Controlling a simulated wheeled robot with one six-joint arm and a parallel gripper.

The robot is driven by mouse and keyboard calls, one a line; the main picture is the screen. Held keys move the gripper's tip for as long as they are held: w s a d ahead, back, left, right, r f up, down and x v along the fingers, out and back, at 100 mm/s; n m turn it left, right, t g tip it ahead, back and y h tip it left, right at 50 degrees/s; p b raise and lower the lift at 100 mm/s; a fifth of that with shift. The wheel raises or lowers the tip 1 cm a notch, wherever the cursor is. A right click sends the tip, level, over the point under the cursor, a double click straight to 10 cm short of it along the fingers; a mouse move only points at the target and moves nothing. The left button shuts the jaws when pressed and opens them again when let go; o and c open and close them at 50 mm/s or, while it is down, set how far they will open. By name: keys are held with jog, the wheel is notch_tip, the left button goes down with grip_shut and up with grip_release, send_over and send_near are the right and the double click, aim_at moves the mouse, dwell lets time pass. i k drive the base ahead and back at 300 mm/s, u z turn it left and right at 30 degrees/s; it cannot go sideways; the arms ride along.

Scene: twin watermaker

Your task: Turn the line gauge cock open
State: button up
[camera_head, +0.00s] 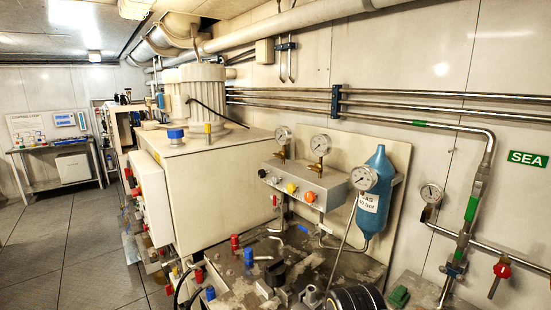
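A round line gauge (431,193) sits at the right on a short stem off the steel pipework. A small fitting (427,212) shows just under it; it is too small to tell whether this is the gauge cock or how it is turned. A red-handled valve (502,270) sits on the lower pipe to the right. A blue-handled valve (454,269) sits on the sloping pipe below the green band. Which handle is the line gauge cock cannot be told from this view. I see no gripper in the view.
A grey block with coloured knobs (303,186) carries gauges beside a blue gas bottle (376,190). A large cream cabinet (205,185) fills the middle. Several capped fittings crowd the bottom. Free floor (70,235) lies at the left. A green SEA sign (527,159) hangs at right.

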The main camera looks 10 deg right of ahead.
aim_at(278, 156)
jog(key=k, duration=0.6)
jog(key=u, duration=0.8)
jog(key=i, duration=0.7)
jog(key=u, duration=0.95)
jog(key=i, duration=0.8)
jog(key=z, duration=0.5)
jog(key=i, duration=0.85)
jog(key=z, duration=0.95)
jog(key=i, duration=0.2)
jog(key=z, duration=0.2)
